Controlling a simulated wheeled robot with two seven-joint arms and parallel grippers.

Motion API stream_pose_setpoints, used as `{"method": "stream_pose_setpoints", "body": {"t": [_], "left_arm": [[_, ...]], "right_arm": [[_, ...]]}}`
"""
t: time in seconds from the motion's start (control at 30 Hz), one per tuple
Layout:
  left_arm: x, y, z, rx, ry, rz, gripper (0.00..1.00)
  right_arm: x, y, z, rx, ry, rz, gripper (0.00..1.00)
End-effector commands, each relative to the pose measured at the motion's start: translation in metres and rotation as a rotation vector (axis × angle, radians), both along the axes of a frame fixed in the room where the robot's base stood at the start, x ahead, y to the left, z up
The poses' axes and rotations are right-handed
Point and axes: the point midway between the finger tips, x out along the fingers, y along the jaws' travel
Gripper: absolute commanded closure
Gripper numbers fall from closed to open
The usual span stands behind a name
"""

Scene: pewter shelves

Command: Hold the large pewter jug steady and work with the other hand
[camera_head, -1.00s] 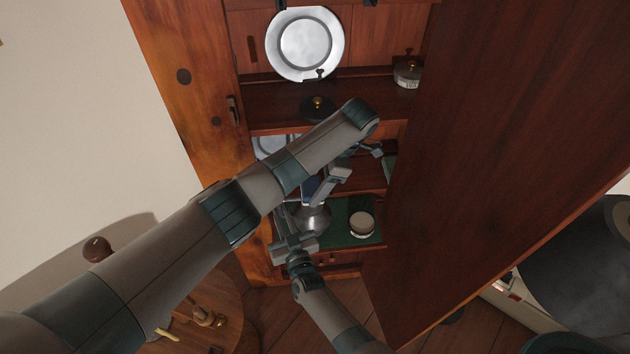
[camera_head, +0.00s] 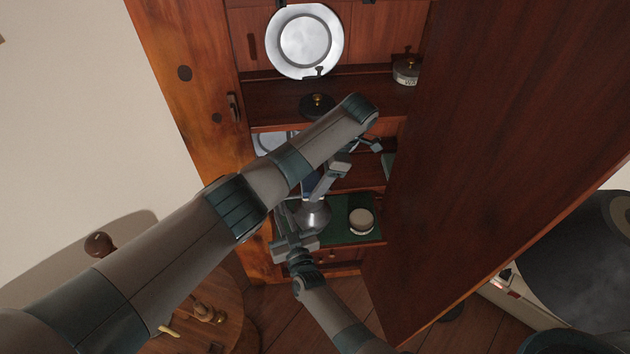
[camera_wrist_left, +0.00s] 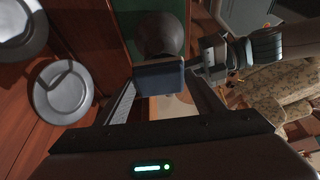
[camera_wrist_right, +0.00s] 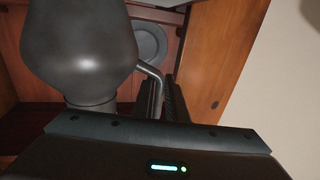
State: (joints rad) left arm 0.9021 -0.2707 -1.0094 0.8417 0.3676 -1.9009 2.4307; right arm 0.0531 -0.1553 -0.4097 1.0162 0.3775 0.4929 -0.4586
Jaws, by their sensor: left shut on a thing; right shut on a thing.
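The large pewter jug (camera_head: 314,216) stands on the green-lined low shelf of the cupboard, partly hidden by my arms. It fills the left of the right wrist view (camera_wrist_right: 80,45). My right gripper (camera_head: 288,222) is shut on the jug's thin curved handle (camera_wrist_right: 150,75), at the jug's side. My left gripper (camera_head: 316,188) reaches in from above and is shut on a dark blue block (camera_wrist_left: 160,79), which shows between its fingers. The block is close to the jug's dark rounded body (camera_wrist_left: 158,35); I cannot tell whether they touch.
A pale round tin (camera_head: 361,221) stands right of the jug on the green lining (camera_head: 340,238). A pewter plate (camera_head: 304,42) leans on the upper shelf. A dark lidded piece (camera_head: 317,104) sits below it. The open cupboard door (camera_head: 500,140) walls off the right.

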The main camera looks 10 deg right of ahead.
Motion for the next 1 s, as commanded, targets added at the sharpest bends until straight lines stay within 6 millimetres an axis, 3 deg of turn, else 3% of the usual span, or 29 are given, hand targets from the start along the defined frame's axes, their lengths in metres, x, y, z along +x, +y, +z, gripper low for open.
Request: {"method": "stream_pose_setpoints", "body": {"t": [0.47, 1.0], "left_arm": [[0.006, 0.002, 0.004, -0.001, -0.013, 0.001, 0.56], [-0.017, 0.002, 0.001, 0.001, -0.007, 0.001, 0.56]], "right_arm": [[0.000, 0.002, 0.002, 0.004, -0.002, 0.001, 1.00], [0.000, 0.001, 0.001, 0.003, 0.000, 0.000, 1.00]]}}
